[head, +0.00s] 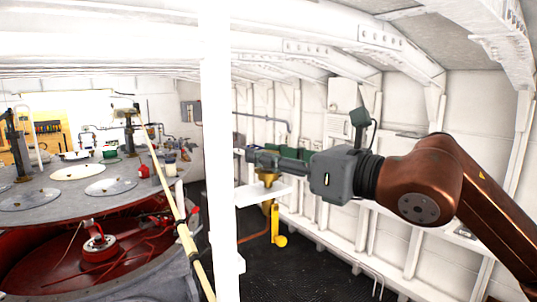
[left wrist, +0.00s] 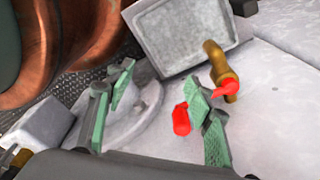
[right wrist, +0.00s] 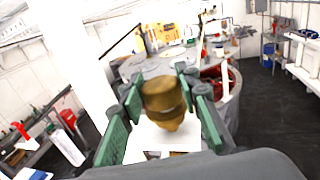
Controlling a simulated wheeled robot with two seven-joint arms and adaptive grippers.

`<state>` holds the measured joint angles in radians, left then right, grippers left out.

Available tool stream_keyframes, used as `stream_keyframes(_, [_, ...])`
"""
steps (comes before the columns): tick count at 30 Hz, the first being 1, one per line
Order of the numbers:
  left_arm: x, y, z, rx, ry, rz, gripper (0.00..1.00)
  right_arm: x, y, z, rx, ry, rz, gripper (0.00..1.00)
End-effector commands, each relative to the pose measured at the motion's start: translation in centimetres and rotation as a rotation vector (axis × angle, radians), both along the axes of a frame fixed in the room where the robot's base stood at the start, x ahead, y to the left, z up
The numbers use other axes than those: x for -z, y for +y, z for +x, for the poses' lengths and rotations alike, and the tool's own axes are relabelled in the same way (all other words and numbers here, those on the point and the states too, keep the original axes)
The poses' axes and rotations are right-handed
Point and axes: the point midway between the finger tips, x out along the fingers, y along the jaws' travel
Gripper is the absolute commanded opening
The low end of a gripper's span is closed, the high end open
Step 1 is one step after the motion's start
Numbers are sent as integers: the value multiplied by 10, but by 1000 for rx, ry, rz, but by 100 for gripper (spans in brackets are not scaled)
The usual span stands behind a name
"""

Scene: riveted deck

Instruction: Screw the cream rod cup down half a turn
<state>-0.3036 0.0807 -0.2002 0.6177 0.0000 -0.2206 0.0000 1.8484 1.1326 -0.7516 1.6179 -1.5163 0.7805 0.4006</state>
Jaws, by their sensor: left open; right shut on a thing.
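A brass-brown rod cup (right wrist: 163,98) sits between the green finger pads of my right gripper (right wrist: 160,84) in the right wrist view. The pads are shut on its sides, and its narrower lower end points down over a white surface. Its colour looks more brass than cream. In the head view my right gripper (head: 262,156) reaches in from the right, with the cup (head: 267,178) showing partly below the fingers. Whether its lower end is seated is hidden. My left gripper (left wrist: 160,82) is open and empty over a pale surface in the left wrist view.
A white post (head: 222,150) stands left of my right gripper. A white ledge (head: 250,194) lies below it. A round grey deck (head: 125,188) with lids is at the left. Near my left fingers are red handles (left wrist: 181,119), a brass pipe (left wrist: 219,64) and a grey tray (left wrist: 147,52).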

Motion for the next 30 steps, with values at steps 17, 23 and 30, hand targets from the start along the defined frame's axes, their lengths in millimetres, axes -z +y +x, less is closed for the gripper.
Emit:
stream_keyframes(17, [44, -2, 5, 0, -7, -2, 49, 4, 1, -2, 147, -8, 1, 6])
stream_keyframes(23, [79, -2, 4, 0, -4, -2, 49, 5, 2, -2, 310, -6, 1, 6])
stream_keyframes(30, [106, -2, 1, 0, 0, -3, 49, 3, 2, -2, 538, -4, 2, 6])
